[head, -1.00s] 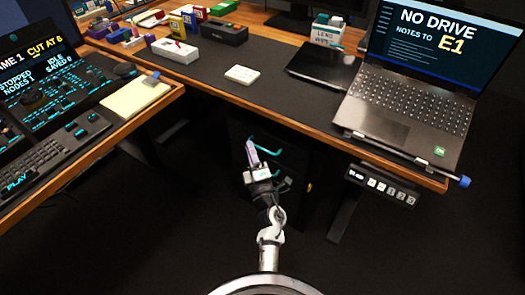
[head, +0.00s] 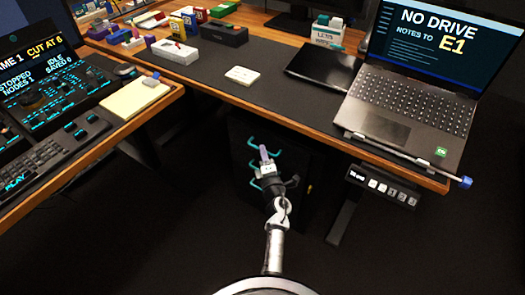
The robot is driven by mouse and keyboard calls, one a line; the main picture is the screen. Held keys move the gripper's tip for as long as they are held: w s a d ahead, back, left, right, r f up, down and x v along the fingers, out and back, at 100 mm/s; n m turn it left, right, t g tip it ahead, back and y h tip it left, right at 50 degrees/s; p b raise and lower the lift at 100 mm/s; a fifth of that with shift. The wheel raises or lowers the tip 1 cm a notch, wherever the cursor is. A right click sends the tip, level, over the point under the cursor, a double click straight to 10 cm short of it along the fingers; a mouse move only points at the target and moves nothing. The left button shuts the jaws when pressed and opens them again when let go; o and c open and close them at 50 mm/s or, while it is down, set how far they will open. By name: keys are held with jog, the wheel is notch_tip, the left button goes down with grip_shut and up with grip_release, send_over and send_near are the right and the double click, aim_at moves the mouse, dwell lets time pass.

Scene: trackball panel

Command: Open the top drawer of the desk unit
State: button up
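The dark desk unit (head: 312,160) stands under the desk, its front facing me. Several teal handles show on it, one above another. The top handle (head: 266,139) is uncovered, and no gap around the top drawer can be made out in the dark. My gripper (head: 264,153) is in front of the unit, below the top handle and over the middle handles, which it partly hides. Its purple finger points up and toward the unit. Whether its fingers are parted, or touch a handle, cannot be told.
The desk edge (head: 300,124) overhangs the unit. A laptop (head: 410,115), a black tablet (head: 325,68) and a white card (head: 242,75) lie on top. A control panel (head: 385,186) hangs at the right edge. The side desk (head: 150,108) is at left. Dark floor around my arm looks clear.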

jog(key=shift+x, duration=1)
grip_shut()
jog(key=shift+s, duration=0.1)
